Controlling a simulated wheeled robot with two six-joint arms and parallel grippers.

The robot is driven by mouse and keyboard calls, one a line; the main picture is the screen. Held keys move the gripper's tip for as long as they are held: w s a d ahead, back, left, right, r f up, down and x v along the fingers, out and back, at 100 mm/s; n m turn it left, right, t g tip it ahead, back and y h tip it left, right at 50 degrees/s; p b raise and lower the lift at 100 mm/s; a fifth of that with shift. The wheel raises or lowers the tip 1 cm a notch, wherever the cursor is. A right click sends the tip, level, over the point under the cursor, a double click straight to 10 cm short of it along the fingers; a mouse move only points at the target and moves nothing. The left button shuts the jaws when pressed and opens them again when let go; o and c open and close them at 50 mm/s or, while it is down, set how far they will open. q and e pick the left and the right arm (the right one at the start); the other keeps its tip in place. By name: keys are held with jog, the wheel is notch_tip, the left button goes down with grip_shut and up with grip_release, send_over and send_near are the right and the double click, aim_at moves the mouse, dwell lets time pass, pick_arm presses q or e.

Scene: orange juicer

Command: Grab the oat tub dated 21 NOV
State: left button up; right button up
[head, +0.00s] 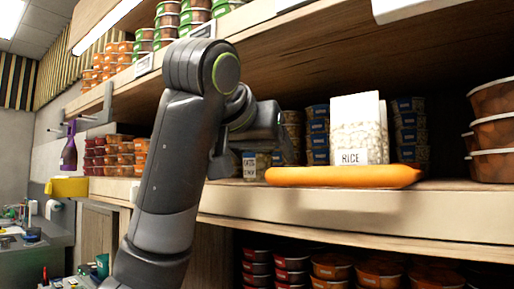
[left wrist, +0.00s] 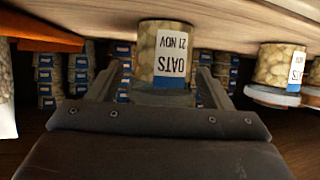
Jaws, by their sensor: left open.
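The oat tub labelled "OATS 21 NOV" (left wrist: 148,62) shows in the left wrist view, where the scene looks upside down. It stands on the shelf board, between the two fingers of my left gripper (left wrist: 158,84) in the picture. The fingers are apart, one on each side, and I see no clear contact. In the head view an OATS tub (head: 250,165) sits beside my left gripper (head: 256,140), partly covered by it; its date is too small to read. A second oat tub (left wrist: 270,66) stands to the right in the wrist view, its date unclear. My right gripper is out of view.
A long orange object (head: 340,177) lies along the shelf's front edge, right of the tub. Stacked blue-labelled tubs (left wrist: 78,75) fill the back. An upper shelf (head: 300,50) hangs above my gripper.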

pick_arm(q)
jog(key=shift+w, duration=0.15)
jog(key=c, duration=0.9)
jog(key=shift+c, duration=0.2)
